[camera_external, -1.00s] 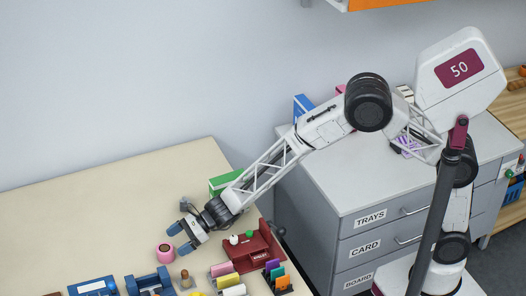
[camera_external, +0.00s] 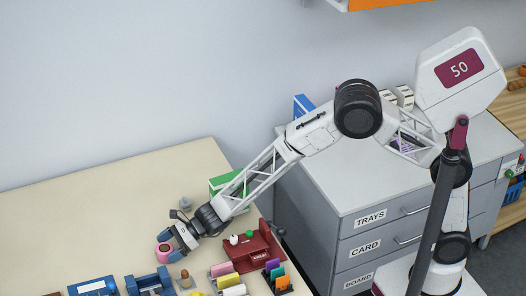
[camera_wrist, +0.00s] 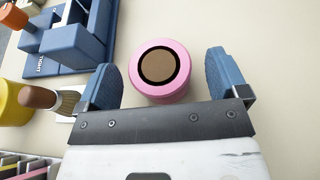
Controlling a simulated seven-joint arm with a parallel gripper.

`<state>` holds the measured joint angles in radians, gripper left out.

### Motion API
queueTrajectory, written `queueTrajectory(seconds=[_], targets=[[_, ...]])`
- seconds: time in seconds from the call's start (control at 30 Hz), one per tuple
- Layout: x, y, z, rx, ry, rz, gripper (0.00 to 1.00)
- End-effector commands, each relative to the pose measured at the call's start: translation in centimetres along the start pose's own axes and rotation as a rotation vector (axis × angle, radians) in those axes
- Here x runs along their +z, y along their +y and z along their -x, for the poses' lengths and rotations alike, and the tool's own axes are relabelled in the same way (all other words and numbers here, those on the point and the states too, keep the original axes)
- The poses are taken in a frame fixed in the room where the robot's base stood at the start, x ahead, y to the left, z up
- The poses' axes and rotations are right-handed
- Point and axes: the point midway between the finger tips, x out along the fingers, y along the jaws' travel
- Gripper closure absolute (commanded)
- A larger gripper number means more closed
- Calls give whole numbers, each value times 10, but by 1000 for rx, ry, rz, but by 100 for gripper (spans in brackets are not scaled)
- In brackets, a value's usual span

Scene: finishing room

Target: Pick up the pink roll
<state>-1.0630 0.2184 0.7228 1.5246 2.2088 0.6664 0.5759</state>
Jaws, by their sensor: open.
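The pink roll (camera_wrist: 160,91) stands on the table with its dark-ringed, brown-centred end facing up. In the wrist view it sits between the two blue fingers of my open gripper (camera_wrist: 166,82), with a gap to the right finger and a smaller one to the left. In the external view the pink roll (camera_external: 164,248) shows at the tips of my gripper (camera_external: 169,243), partly hidden by the fingers.
A blue device (camera_wrist: 75,40) and a wooden-handled brush (camera_wrist: 50,99) lie left of the roll in the wrist view. The table (camera_external: 80,215) is clear at the back left.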

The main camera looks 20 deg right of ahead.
Motion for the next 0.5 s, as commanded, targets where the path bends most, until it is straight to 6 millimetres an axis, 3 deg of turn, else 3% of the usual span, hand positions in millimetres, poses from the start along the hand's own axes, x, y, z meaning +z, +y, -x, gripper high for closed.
queueTrajectory(seconds=[0.2, 0.5], targets=[[0, 0, -18, 1, 1, 0, 8], [0, 0, -21, 0, 1, 1, 8]])
